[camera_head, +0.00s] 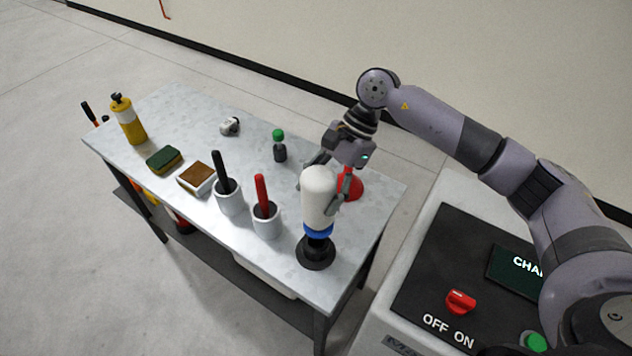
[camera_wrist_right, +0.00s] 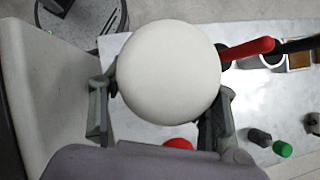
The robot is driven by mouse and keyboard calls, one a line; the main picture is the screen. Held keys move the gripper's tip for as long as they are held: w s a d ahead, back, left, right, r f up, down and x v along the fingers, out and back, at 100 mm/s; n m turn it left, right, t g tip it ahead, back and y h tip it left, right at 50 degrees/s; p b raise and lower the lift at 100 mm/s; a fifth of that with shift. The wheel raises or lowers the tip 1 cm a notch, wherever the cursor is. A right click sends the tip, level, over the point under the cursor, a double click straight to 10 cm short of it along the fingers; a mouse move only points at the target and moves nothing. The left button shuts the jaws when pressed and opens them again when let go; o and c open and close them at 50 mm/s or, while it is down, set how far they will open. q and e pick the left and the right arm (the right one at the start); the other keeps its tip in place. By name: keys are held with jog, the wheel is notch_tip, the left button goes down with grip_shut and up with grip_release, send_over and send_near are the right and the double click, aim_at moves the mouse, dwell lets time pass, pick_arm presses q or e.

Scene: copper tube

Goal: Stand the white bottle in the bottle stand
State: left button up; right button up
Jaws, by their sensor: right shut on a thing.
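The white bottle (camera_head: 319,195) is near the right end of the table in the head view, roughly upright with its rounded white end up and a blue band at its lower end. My right gripper (camera_head: 322,194) is shut on its white body, one finger on each side. The black round bottle stand (camera_head: 316,254) is directly below the blue end; whether the bottle rests in it or hovers just above cannot be told. In the right wrist view the bottle's white round end (camera_wrist_right: 168,72) sits between the fingers (camera_wrist_right: 162,108) and hides the stand. My left gripper is not in view.
A red object (camera_head: 351,186) stands behind the bottle. Left of it are two white cups (camera_head: 267,222) with red and black handles, a small green-capped bottle (camera_head: 280,147), a brown block (camera_head: 196,177), a sponge (camera_head: 164,159) and a yellow bottle (camera_head: 129,121). A control panel (camera_head: 425,285) is right.

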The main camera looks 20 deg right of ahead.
jog(key=shift+a, duration=0.1)
dwell(0.3)
jog(key=shift+s+a+r, duration=0.1)
jog(key=shift+s+a, duration=0.25)
jog(key=shift+b, duration=0.35)
jog(key=shift+b, duration=0.3)
jog(key=shift+f, duration=0.2)
dwell(0.3)
jog(key=shift+f+b, duration=2.3)
jog(key=shift+b, duration=0.2)
